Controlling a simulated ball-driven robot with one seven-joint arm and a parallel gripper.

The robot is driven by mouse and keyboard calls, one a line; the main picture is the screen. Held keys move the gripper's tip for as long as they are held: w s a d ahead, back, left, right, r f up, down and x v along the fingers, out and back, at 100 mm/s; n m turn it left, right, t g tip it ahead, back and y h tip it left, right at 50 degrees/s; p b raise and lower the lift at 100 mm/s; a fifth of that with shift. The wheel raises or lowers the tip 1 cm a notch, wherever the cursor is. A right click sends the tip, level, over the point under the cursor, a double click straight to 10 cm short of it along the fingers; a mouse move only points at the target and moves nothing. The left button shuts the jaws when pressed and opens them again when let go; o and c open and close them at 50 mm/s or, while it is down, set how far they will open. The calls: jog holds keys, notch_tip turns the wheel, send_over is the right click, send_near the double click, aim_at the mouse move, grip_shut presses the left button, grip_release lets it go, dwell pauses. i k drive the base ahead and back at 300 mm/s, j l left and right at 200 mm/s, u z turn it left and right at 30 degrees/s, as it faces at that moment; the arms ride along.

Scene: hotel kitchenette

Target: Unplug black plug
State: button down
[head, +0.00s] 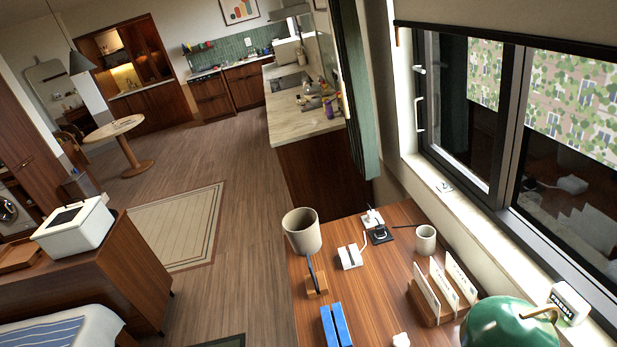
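A small black item that looks like the black plug (381,235) is on the wooden desk (385,285), near its far edge by the window wall. A black cable runs from it to the right toward a pale mug. A white block with a dark top, perhaps a socket (372,217), is right behind it. At this size I cannot tell which socket the plug sits in. A white box (349,257) with a white cord is to the left. My gripper is not in view.
A counter (305,120) stands behind. Open floor (230,290) is at left.

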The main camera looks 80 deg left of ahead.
aim_at(379, 229)
jog(key=k+l+u, duration=0.1)
jog(key=u, duration=0.35)
jog(key=k+l+u, duration=0.1)
jog(key=l+u, duration=0.15)
jog(key=u, duration=0.2)
jog(key=k+l+u, duration=0.1)
jog(key=u, duration=0.4)
jog(key=k+l+u, duration=0.1)
jog(key=u, duration=0.35)
jog(key=i+j+z, duration=0.15)
jog(key=i+j, duration=1.15)
jog(key=i, duration=0.15)
jog(key=i+j+z, duration=0.15)
jog(key=i+j, duration=1.2)
jog(key=j, duration=0.1)
